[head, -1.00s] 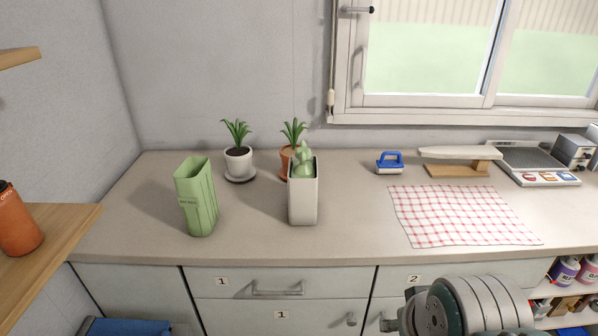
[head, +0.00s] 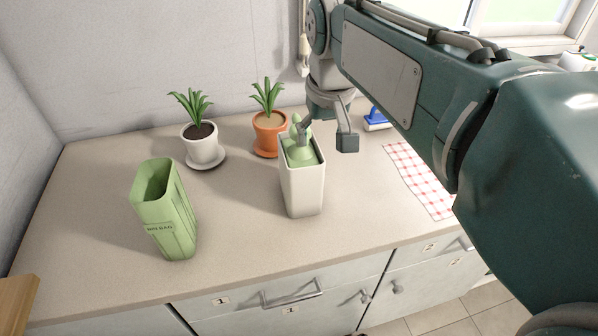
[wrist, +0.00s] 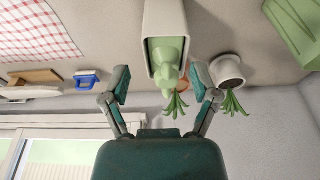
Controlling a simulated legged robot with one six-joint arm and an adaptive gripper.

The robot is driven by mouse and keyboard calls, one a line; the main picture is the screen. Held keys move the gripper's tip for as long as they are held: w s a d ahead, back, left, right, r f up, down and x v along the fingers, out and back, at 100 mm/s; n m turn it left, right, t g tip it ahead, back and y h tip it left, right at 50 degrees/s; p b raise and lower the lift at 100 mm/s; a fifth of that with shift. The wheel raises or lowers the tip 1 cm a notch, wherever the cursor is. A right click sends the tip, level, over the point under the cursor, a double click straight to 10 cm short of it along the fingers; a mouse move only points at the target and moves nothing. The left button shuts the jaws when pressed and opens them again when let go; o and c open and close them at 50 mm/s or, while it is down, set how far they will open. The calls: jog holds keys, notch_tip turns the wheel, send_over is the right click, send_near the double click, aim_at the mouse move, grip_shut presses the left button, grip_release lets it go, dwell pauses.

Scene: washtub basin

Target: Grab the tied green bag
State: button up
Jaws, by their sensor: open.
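The tied green bag (head: 301,151) stands in a tall white bin (head: 303,188) on the counter, with its knotted top rising above the rim. In the wrist view the bag (wrist: 168,55) shows inside the bin's mouth. My gripper (head: 325,136) is open and empty at the top of the bin. One finger is close to the bag's knot and the other is to the right of it in the head view. In the wrist view my gripper (wrist: 162,92) has its fingers apart, one on each side of the bag's top. I cannot tell whether either finger touches it.
An empty green bin (head: 165,215) stands at the left. A white-potted plant (head: 203,148) and an orange-potted plant (head: 269,130) stand behind. A blue-handled brush (head: 376,118) and a checked cloth (head: 420,180) lie to the right. The counter's front left is clear.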

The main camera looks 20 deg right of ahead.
jog(key=w+a+g, duration=0.1)
jog(key=w, duration=0.4)
jog(key=g, duration=0.1)
send_over(300, 166)
jog(key=w+d, duration=0.2)
jog(key=w, duration=0.1)
jog(key=shift+d+r, duration=0.15)
jog(key=shift+r, duration=0.25)
jog(key=shift+w+g, duration=0.3)
jog(key=shift+w, duration=0.3)
jog(key=shift+a+f, duration=0.3)
jog(key=shift+a, duration=0.05)
notch_tip(300, 166, down, 5)
jog(key=shift+r, duration=0.15)
jog(key=shift+f, duration=0.25)
jog(key=f, duration=0.5)
jog(key=shift+a+f, duration=0.15)
jog(key=shift+a, duration=0.25)
jog(key=shift+d, duration=0.1)
